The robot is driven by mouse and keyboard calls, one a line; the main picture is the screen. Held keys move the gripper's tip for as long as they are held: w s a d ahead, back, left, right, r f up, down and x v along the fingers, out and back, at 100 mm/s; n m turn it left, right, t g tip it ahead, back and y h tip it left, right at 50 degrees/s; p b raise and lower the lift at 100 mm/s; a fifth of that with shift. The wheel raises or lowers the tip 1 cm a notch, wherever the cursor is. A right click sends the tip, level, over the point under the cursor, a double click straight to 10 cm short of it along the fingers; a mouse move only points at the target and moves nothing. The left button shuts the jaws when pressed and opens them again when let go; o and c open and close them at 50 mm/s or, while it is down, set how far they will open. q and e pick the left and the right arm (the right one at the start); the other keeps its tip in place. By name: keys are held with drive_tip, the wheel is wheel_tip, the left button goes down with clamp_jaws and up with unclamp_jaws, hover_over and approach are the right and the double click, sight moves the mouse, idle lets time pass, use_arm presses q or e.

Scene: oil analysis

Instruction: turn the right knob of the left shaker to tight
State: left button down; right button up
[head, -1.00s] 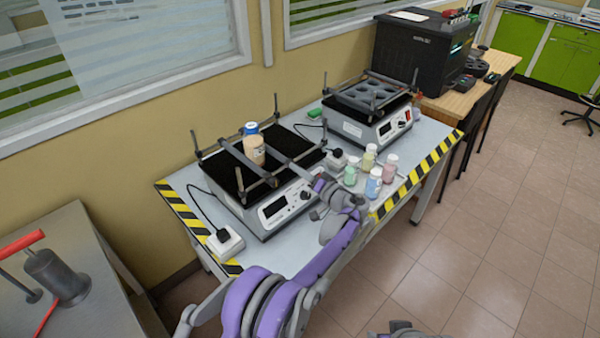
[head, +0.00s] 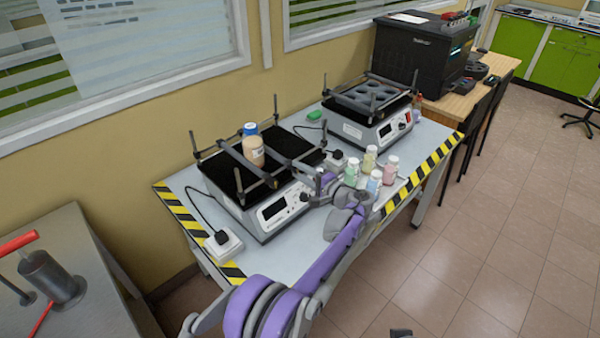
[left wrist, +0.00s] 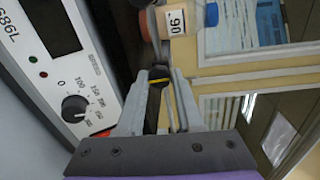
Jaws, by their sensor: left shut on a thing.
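The left shaker (head: 284,208) stands on the table in the head view, with a black platform, upright corner rods and clamp bars. My left gripper (head: 312,176) is at the right front corner of the shaker. In the left wrist view its fingers (left wrist: 160,78) are closed around a small dark part with a yellow stripe, which appears to be the right knob (left wrist: 158,84). The fingers hide most of the knob. My right gripper is not seen.
The shaker's front dial (left wrist: 74,107) is close to my left gripper. Several small bottles, one with green liquid (head: 351,172), stand just right of my left arm. A second shaker (head: 370,130) stands behind them. A white power socket (head: 223,243) is at the table's left.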

use_arm(q)
drive_tip(key=shift+f+m, duration=0.1)
drive_tip(key=shift+m, duration=0.4)
drive_tip(key=c, duration=0.6)
unclamp_jaws()
drive_tip(key=shift+o, duration=0.2)
drive_tip(key=v, duration=1.1)
drive_tip(key=shift+b, duration=0.4)
